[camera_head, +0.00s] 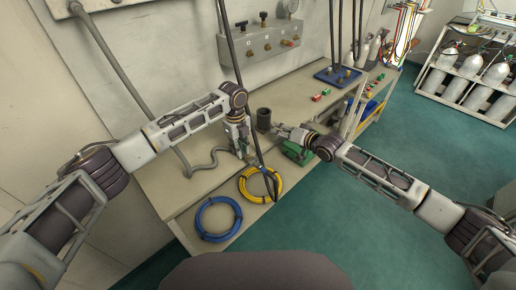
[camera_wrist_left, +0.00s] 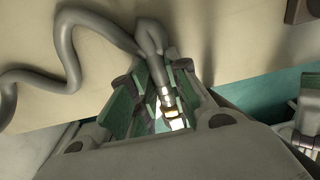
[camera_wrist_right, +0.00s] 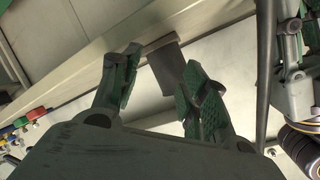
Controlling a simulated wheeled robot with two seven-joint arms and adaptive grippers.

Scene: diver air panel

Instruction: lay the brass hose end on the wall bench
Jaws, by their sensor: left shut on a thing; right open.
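My left gripper (camera_head: 246,152) is over the front part of the wall bench (camera_head: 168,182). In the left wrist view its green-padded fingers (camera_wrist_left: 158,98) are shut on the hose end (camera_wrist_left: 168,100), a metal fitting with a brass-coloured tip on a grey hose (camera_wrist_left: 72,45). The hose curves back over the cream bench top in that view. I cannot tell whether the fitting touches the bench. My right gripper (camera_head: 283,131) is open and empty, right of the left one. In the right wrist view its fingers (camera_wrist_right: 155,85) are apart, with a dark cylinder (camera_wrist_right: 166,66) beyond them.
The dark cylinder (camera_head: 264,119) stands on the bench near both grippers. A dark line (camera_head: 246,105) hangs close by my left gripper. A valve panel (camera_head: 262,42) is on the wall.

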